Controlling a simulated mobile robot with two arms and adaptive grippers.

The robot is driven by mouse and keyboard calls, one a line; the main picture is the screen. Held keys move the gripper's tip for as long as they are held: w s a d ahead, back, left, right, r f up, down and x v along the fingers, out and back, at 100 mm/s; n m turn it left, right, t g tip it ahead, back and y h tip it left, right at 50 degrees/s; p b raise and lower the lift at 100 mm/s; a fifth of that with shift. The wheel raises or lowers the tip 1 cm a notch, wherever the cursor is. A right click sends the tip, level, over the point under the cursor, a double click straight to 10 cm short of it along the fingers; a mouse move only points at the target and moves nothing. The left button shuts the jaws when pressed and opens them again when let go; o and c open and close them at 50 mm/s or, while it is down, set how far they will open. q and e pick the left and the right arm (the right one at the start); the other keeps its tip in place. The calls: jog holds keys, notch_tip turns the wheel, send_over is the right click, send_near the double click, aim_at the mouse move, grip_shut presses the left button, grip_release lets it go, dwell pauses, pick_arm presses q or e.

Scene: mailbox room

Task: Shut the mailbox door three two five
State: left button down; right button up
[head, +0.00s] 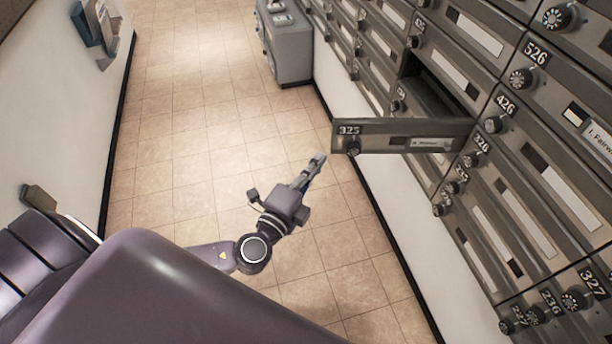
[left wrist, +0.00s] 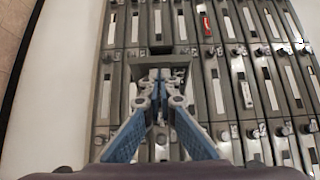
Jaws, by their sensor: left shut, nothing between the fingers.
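The mailbox door 325 (head: 385,136) is a dark grey panel with a round dial at its left end and a white name label. It stands open, swung out from the mailbox wall into the aisle, and the dark compartment (head: 437,90) shows behind it. My left gripper (head: 316,162) is shut and empty, to the left of and a little below the door's dial end in the head view, with a gap in the picture. In the left wrist view the closed fingers (left wrist: 160,76) point toward the mailbox wall. My right gripper is not in view.
Rows of shut mailboxes with dials line the right side, including 426 (head: 520,150) and 526 (head: 555,95). A grey cabinet (head: 288,45) stands at the back against the wall. The tiled floor (head: 185,130) between the walls is clear.

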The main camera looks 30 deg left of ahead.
pick_arm(q)
jog(key=s, duration=0.6)
jog(key=m+h+p, duration=0.3)
jog(key=h, duration=0.2)
send_near(338, 140)
jog(key=w+d+r, duration=0.1)
jog(key=w+d, duration=0.1)
jog(key=d, duration=0.2)
jog(key=w, duration=0.1)
jog(key=w+a, duration=0.1)
jog(key=w, duration=0.1)
jog(key=shift+a+g+y, duration=0.2)
jog(key=shift+g+y, duration=0.1)
jog(key=shift+w+a+f, duration=0.1)
jog(key=shift+w+a, duration=0.1)
jog(key=shift+w, duration=0.1)
jog(key=shift+w+a, duration=0.1)
jog(key=shift+w, duration=0.05)
